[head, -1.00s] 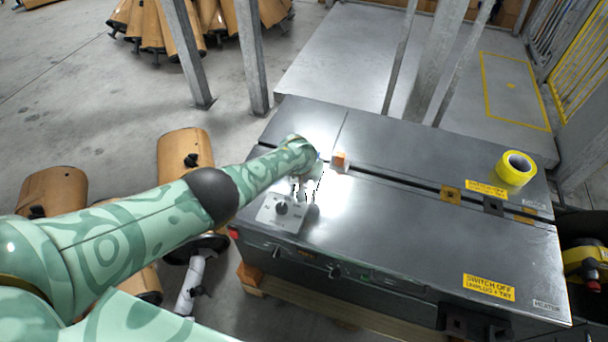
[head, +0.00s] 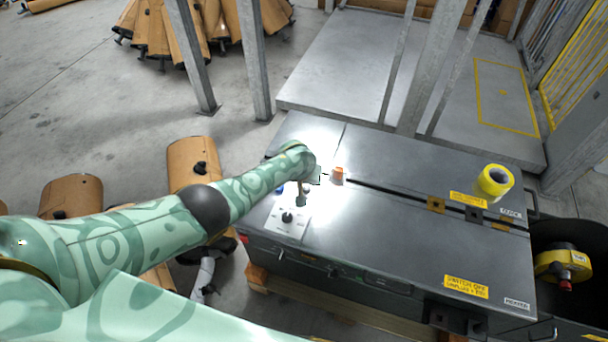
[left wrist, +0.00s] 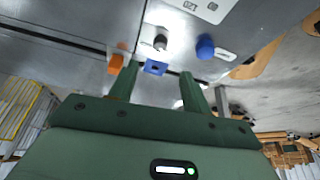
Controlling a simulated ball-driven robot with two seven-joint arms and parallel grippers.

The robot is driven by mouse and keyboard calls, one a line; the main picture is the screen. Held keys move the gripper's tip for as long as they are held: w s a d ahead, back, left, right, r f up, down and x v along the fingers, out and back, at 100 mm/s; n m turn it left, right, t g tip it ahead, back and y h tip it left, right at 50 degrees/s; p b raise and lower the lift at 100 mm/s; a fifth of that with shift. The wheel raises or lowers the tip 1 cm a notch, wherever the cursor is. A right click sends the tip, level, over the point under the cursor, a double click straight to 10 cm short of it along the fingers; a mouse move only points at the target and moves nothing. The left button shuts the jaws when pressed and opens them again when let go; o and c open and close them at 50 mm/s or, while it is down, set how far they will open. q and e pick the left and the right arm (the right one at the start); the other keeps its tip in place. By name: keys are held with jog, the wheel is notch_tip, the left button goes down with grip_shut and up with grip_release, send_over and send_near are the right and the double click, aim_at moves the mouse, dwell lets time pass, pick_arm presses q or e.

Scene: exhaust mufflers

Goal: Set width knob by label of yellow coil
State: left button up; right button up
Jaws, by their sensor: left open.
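The width knob (head: 287,217) is a small black dial on a white plate near the left front of the dark machine top. A yellow coil (head: 494,182) lies at the right end of that top; its label, if any, is too small to read. My left gripper (head: 303,190) is just behind the knob plate, partly hidden by its own arm. In the left wrist view my left gripper (left wrist: 160,92) has its fingers apart and empty. Beyond them are a blue knob (left wrist: 205,47), a dark round knob (left wrist: 160,42) and a blue square (left wrist: 155,68). My right gripper is out of view.
An orange block (head: 338,174) sits on the machine top (head: 400,225) right of my gripper. Yellow warning labels (head: 466,287) mark the top. Grey posts (head: 192,60) stand behind. The middle of the top is clear.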

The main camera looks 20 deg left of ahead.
pick_arm(q)
jog(key=p+v, duration=0.3)
jog(key=v, duration=0.1)
jog(key=shift+s+r, duration=0.2)
jog(key=shift+r, duration=0.05)
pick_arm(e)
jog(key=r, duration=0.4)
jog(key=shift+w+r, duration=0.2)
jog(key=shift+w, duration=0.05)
